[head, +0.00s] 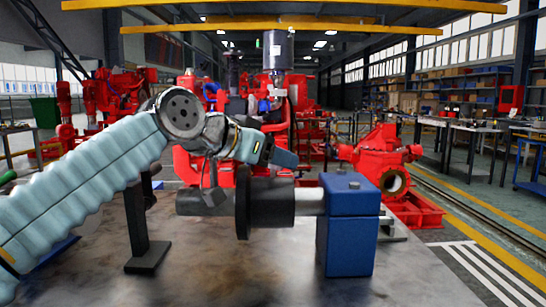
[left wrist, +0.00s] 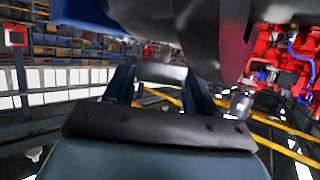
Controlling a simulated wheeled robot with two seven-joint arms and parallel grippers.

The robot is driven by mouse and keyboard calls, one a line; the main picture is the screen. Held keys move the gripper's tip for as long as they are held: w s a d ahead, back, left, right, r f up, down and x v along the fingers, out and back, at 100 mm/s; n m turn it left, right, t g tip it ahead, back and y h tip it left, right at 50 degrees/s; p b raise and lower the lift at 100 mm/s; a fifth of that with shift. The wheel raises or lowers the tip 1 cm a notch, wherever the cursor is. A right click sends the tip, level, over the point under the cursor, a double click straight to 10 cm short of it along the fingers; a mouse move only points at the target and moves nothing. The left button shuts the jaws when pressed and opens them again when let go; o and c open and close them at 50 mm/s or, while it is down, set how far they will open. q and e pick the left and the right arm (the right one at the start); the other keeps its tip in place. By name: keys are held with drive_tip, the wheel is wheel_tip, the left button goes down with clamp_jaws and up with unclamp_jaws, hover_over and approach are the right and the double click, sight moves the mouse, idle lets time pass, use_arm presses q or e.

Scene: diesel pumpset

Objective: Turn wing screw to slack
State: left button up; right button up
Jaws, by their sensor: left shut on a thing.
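A dark cylinder with a wide black flange (head: 243,202) lies level above the bench, on a pale shaft (head: 309,201) that runs into a blue block (head: 348,232). My left gripper (head: 284,157) reaches in from the upper left, its fingertips just above the dark cylinder. In the left wrist view its two fingers (left wrist: 160,88) stand on either side of a small grey piece (left wrist: 160,72), seemingly the wing screw, with the dark cylinder (left wrist: 185,30) close beyond. The gripper is shut on this piece. The fingers hide most of it in the head view. My right gripper is out of view.
A black upright post (head: 140,228) on a flat foot stands on the grey bench top (head: 235,275), left of the cylinder. The bench front is clear. Behind are red engines (head: 115,92) and a red pump (head: 383,165).

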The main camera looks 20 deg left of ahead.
use_arm(q)
drive_tip(key=n+y+p, duration=0.2)
drive_tip(key=p, duration=0.1)
drive_tip(key=shift+r+t, duration=0.3)
drive_tip(key=shift+t, duration=0.1)
drive_tip(key=shift+f+n+y+p, duration=0.1)
drive_tip(key=shift+n+y+p, duration=0.25)
drive_tip(key=shift+y, duration=0.15)
drive_tip(key=shift+f+n+t+y, duration=0.2)
drive_tip(key=shift+n+t+y, duration=0.2)
drive_tip(key=shift+n+y, duration=0.6)
drive_tip(key=o, duration=1)
drive_tip(key=shift+c, duration=0.2)
drive_tip(key=shift+s, duration=0.1)
drive_tip(key=v, duration=1.3)
drive_tip(key=shift+s, duration=0.35)
